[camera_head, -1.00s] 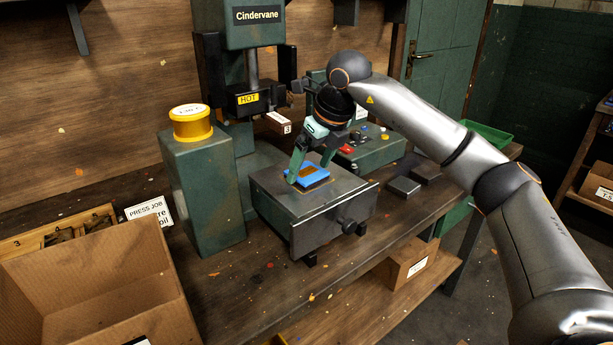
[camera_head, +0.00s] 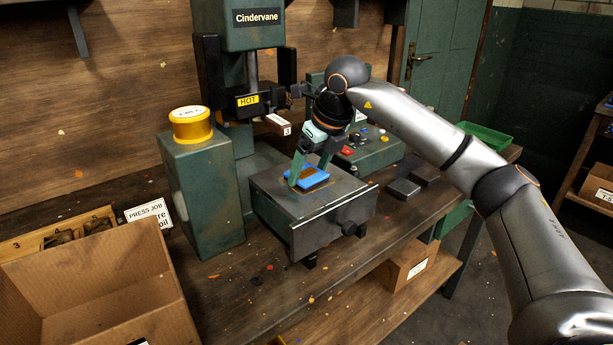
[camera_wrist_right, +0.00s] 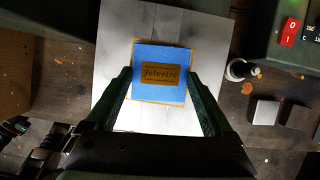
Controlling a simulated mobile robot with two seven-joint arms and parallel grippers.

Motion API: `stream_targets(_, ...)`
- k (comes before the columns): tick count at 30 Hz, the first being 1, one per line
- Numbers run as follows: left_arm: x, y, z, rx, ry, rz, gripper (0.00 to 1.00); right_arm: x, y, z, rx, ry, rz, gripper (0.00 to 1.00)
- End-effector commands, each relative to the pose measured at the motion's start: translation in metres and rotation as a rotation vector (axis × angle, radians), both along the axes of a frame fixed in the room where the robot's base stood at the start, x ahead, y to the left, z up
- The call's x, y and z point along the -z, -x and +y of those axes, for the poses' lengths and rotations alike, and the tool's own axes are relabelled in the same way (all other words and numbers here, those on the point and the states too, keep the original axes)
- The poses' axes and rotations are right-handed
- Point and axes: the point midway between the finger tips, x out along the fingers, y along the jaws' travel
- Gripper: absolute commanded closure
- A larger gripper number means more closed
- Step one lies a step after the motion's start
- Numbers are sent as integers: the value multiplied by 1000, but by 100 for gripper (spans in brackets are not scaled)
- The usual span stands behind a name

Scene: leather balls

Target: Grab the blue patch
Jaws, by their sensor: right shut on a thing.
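The blue patch (camera_head: 317,181) is square, with a dark-on-gold label, and lies flat on the dark top of the press drawer (camera_head: 345,200). In the right wrist view the patch (camera_wrist_right: 147,60) sits slightly askew over a yellow outline on the pale plate (camera_wrist_right: 115,35). My right gripper (camera_head: 309,176) reaches down from above with its green fingers at two opposite sides of the patch, shut on it. The fingers also show beside the patch in the wrist view (camera_wrist_right: 160,82). I cannot see clear space under the patch. My left gripper is out of view.
The green press marked HOT (camera_head: 248,99) stands behind the plate. An open cardboard box (camera_head: 100,280) is at front left. A control box (camera_head: 372,150) stands behind right; grey blocks (camera_head: 404,188) lie at right.

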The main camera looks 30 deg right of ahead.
Motion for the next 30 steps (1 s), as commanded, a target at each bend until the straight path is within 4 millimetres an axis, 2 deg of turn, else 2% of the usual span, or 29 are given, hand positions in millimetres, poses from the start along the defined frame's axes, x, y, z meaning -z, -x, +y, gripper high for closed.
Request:
stream_targets(8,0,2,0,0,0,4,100,-6,-1,0,0,0,-2,69)
stream_targets(11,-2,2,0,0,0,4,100,-16,-1,0,1,-1,-3,69)
stream_targets(15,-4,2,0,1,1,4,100,-38,2,0,1,-1,-5,69)
stream_targets(17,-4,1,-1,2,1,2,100,-48,13,-2,-1,0,-5,69)
stream_targets(23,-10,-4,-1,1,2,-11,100,-95,52,-4,-1,0,-6,69)
stream_targets(27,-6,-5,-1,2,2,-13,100,-108,88,-8,1,1,-5,69)
stream_targets(30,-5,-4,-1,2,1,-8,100,-117,108,-9,2,1,-3,69)
